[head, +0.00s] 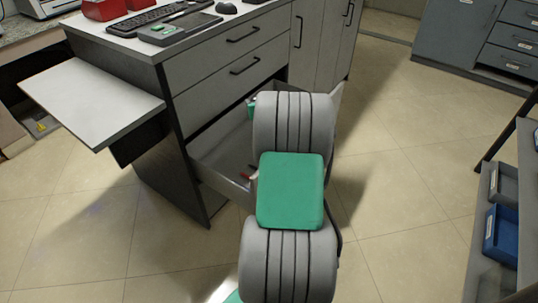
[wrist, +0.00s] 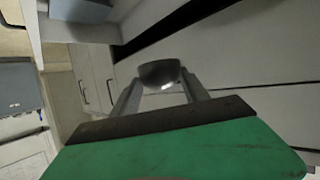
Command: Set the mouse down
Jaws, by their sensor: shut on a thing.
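My gripper (wrist: 162,88) is shut on a dark grey, rounded mouse (wrist: 160,72), held between the two fingertips in the wrist view. The mouse appears clear of any surface, in front of the pale cabinet fronts. In the head view, my arm hides the gripper and the held mouse. Another dark rounded thing that looks like a mouse (head: 227,7) lies on the white counter top (head: 130,45), right of the keyboard (head: 150,18).
An open drawer (head: 215,160) sticks out below two closed drawers, partly behind my arm, with small green and red things inside. A pull-out board (head: 90,100) juts out at left. Red bins (head: 104,9) stand on the counter. Tiled floor (head: 410,150) is clear at right.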

